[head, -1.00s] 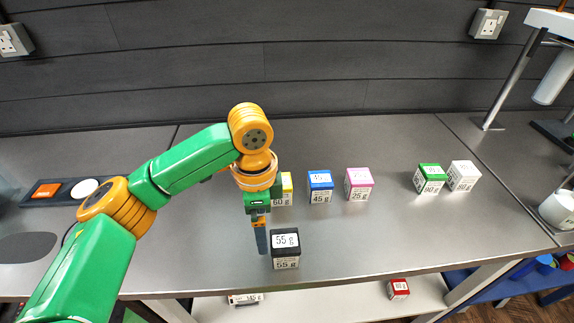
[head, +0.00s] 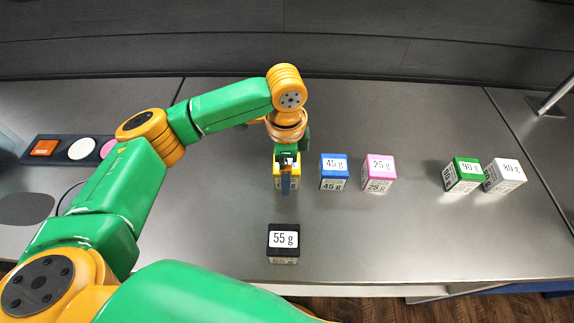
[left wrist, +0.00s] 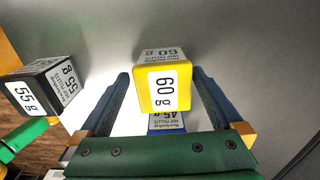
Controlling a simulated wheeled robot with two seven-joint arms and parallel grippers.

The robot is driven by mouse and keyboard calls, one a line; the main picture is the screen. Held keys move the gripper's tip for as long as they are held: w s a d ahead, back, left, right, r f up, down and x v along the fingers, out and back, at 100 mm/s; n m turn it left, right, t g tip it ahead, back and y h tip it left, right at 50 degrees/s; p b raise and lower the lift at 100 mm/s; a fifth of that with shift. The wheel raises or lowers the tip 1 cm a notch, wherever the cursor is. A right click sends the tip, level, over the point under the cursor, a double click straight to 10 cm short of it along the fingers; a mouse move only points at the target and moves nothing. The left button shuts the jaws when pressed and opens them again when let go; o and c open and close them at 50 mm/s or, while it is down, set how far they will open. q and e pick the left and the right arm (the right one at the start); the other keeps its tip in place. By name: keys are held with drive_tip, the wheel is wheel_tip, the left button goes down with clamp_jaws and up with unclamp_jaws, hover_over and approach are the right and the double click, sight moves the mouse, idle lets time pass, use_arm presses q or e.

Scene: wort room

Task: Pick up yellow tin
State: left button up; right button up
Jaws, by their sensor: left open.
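The yellow tin, labelled 60 g, stands on the grey worktop. In the head view the yellow tin (head: 299,173) is largely hidden behind my left gripper (head: 287,186). In the left wrist view the yellow tin (left wrist: 164,90) sits between the two blue fingers of my left gripper (left wrist: 162,86), one on each side. My right gripper is not in view.
A black 55 g tin (head: 283,243) stands in front. To the right are blue (head: 334,172), pink (head: 378,174), green (head: 462,175) and white (head: 504,175) tins. A dark button panel (head: 64,156) lies at the left. The worktop's right front area is clear.

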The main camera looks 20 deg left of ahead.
use_arm(q)
drive_tip(key=shift+f, duration=0.65)
drive_tip(key=shift+w+f, duration=0.3)
drive_tip(key=shift+f, duration=0.05)
drive_tip(key=c, duration=1.5)
drive_tip(key=shift+r, duration=0.15)
